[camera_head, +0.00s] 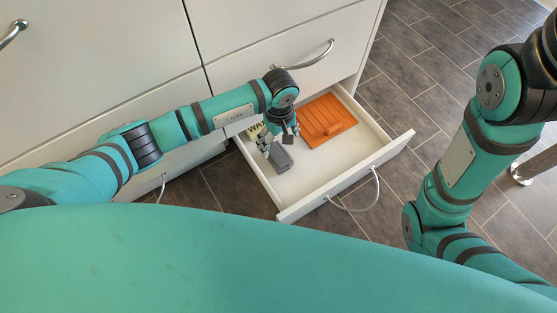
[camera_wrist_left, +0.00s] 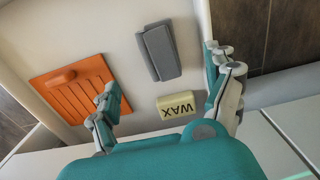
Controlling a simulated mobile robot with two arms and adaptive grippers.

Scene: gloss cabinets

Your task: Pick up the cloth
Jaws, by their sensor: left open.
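A grey, folded-looking oblong (camera_head: 280,157), which I take to be the cloth, lies in the open drawer (camera_head: 310,195). In the left wrist view the grey cloth (camera_wrist_left: 159,52) lies flat on the pale drawer floor. My left gripper (camera_head: 278,139) is over the drawer, open and empty. In the left wrist view its fingers (camera_wrist_left: 163,68) stand apart on either side of the cloth; I cannot tell the height between them. My right arm is at the right, but its gripper is outside the view.
In the drawer, an orange board (camera_head: 326,119) with a raised grip lies beside the cloth. A cream WAX block (camera_wrist_left: 177,105) lies close to the cloth, partly hidden by my left gripper in the head view. The drawer's walls surround them; cabinet fronts (camera_head: 115,60) stand behind.

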